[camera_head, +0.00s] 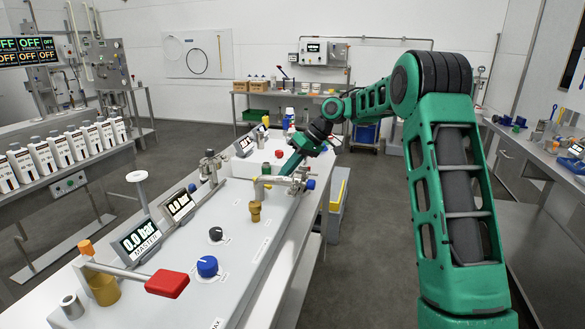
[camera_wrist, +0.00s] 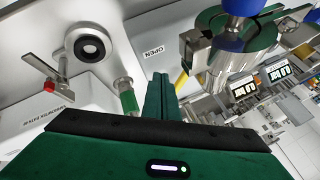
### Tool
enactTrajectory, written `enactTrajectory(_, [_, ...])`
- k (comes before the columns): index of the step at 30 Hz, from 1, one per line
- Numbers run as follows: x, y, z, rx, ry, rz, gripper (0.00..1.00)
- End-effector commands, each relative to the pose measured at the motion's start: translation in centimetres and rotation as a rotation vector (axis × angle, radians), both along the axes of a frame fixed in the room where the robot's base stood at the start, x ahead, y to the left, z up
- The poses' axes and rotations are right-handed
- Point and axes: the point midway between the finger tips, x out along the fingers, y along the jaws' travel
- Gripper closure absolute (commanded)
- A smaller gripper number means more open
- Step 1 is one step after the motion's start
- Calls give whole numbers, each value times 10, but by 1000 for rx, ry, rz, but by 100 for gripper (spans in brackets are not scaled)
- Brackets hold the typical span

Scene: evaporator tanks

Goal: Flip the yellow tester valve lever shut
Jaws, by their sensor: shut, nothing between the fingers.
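The tester valve (camera_head: 290,182) is a metal fitting with a blue cap on its right end, on the grey bench panel. A yellow piece that looks like its lever (camera_head: 259,188) is at its left end, above a brass fitting. In the wrist view the valve's metal body (camera_wrist: 215,60) is upper right, and a thin yellow strip (camera_wrist: 183,78) shows just right of my fingers. My gripper (camera_wrist: 160,88) is shut and empty, its green fingers close to the valve. In the head view my gripper (camera_head: 290,165) is just behind the valve. I cannot tell whether it touches the lever.
A red-handled lever (camera_head: 167,283), a blue knob (camera_head: 207,266) and gauge displays (camera_head: 140,238) stand on the near panel. In the wrist view a round fitting (camera_wrist: 90,47) and a red-tipped lever (camera_wrist: 48,85) are at left. An OPEN label (camera_wrist: 153,51) marks the panel.

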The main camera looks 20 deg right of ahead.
Motion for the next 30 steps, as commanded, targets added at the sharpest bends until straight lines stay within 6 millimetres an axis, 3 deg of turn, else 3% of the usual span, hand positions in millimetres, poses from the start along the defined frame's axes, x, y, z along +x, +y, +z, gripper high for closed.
enactTrajectory(6, [-9, 19, 1, -1, 0, 0, 100])
enactTrajectory(20, [-11, 23, 1, 0, -1, 0, 100])
enactTrajectory(30, [-25, 38, 1, 0, -2, 0, 100])
